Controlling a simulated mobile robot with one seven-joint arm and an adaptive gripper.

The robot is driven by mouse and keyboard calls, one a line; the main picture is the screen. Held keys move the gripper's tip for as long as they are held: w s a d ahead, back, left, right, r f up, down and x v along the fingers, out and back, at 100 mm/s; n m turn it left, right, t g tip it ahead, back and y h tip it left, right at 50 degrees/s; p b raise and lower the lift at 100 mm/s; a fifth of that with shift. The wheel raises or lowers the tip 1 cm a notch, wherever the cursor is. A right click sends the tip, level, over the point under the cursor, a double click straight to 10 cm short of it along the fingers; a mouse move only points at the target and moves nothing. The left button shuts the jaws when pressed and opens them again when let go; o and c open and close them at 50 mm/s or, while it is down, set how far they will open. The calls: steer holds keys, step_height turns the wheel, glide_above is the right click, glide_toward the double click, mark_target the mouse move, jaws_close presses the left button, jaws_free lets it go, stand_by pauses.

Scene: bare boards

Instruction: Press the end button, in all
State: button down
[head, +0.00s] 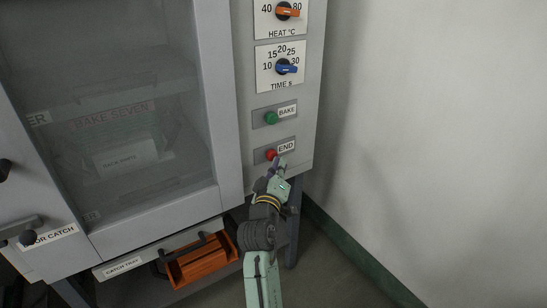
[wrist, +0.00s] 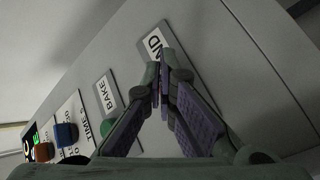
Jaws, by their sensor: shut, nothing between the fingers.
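The red end button (head: 271,155) sits on a small grey plate low on the cabinet's control panel, left of the END label (head: 286,146). My gripper (head: 280,164) is shut and empty, with its tips just right of and below the button in the head view. I cannot tell whether they touch the button or the panel. In the wrist view the closed fingertips (wrist: 162,62) lie over the end plate beside the label (wrist: 154,43), and the red button is hidden there. The green bake button (head: 271,118) is above the end button.
Above are a blue time knob (head: 287,69) and an orange heat knob (head: 288,12). A glass door (head: 120,110) fills the left. An orange catch tray (head: 200,262) sits below. A bare wall (head: 430,130) stands right of the cabinet.

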steer(key=shift+w+a, duration=0.35)
steer(key=shift+w, duration=0.1)
stand_by(0.6)
stand_by(0.4)
steer(key=shift+s+d, duration=0.6)
steer(key=shift+s, duration=0.2)
steer(key=shift+s+p, duration=0.1)
steer(key=shift+p, duration=0.2)
steer(key=s+d+p, duration=0.1)
steer(key=s, duration=0.1)
steer(key=s+d+p, duration=0.1)
steer(key=s+d, duration=0.1)
stand_by(0.5)
